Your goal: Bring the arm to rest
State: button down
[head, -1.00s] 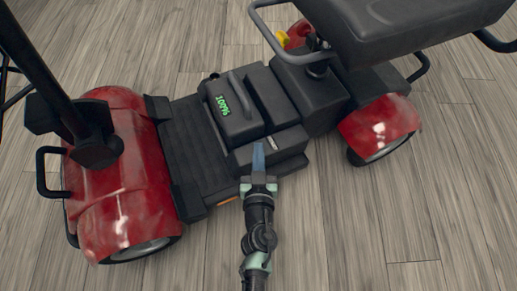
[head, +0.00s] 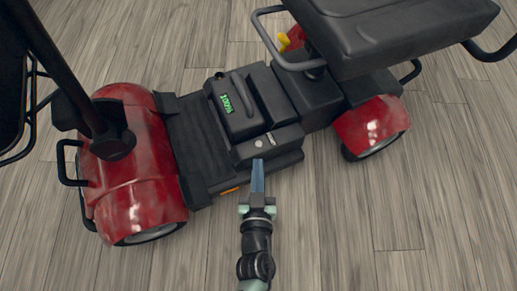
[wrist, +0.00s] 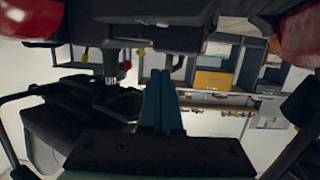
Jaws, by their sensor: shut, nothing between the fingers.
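My gripper (head: 257,174) is in the lower middle of the head view, with its blue fingers together and nothing between them. It points at the near side of a red and black mobility scooter (head: 138,190), close to its black battery box (head: 235,108). The box has a handle and a green lit display reading 100%. I cannot tell whether the fingertips touch the scooter; floor shows around the gripper. In the wrist view the closed fingers (wrist: 161,102) show in the middle.
The scooter's black seat (head: 395,35) overhangs at the upper right, and its dark steering column (head: 60,75) rises at the left. The wooden floor (head: 340,225) is clear in front. Shelves with boxes (wrist: 215,78) show in the wrist view's background.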

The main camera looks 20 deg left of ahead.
jog(key=shift+v, duration=0.75)
jog(key=shift+r, duration=0.1)
